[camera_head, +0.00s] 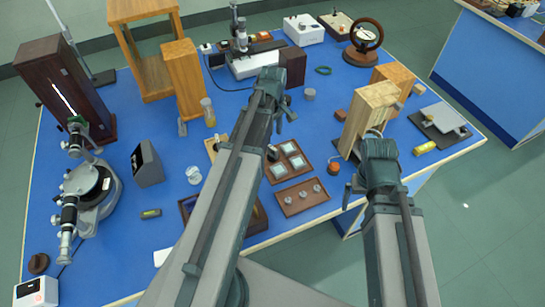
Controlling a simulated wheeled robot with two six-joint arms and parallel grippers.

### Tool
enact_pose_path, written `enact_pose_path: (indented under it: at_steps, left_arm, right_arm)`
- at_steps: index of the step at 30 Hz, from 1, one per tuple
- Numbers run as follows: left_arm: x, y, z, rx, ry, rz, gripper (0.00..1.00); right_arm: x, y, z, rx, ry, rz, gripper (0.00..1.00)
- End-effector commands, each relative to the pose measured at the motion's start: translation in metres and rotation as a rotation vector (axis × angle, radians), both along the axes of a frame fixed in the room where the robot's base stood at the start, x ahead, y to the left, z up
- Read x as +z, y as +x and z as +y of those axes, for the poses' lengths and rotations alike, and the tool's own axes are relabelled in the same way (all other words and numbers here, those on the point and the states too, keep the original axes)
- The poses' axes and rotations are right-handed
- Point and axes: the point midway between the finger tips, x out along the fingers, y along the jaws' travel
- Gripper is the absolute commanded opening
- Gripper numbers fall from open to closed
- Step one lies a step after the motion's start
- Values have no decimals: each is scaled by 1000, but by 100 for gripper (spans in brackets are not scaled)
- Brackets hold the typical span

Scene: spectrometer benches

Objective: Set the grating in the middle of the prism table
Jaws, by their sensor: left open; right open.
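The spectrometer (80,205) stands at the left of the blue table. A brown wooden tray (268,181) near the table's middle front holds several small framed square plates (291,147). I cannot tell whether one of these is the grating. My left gripper (270,82) is over the middle of the table, well right of the prism table and above the tray in the picture. My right gripper (379,150) is in front of a wooden block, far right of the spectrometer. Both are open, and I see nothing held.
A tall dark slotted box (65,85) stands behind the spectrometer. Wooden stands (183,75) rise at the back. A second tray (301,197) lies in front.

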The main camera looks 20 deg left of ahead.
Motion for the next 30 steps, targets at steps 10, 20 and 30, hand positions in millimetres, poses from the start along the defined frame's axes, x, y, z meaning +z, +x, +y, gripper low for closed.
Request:
enact_pose_path:
  at_steps: [10, 20, 30]
  left_arm:
    - [-52, 1, 0, 1, 0, -1, 52]
    - [-56, 1, 1, 1, 0, -1, 52]
    - [-96, 4, 5, 0, 0, -1, 52]
  right_arm:
    - [-52, 0, 0, 0, 0, 0, 100]
    - [-56, 0, 0, 0, 0, 0, 100]
    - [-96, 0, 0, 0, 0, 0, 100]
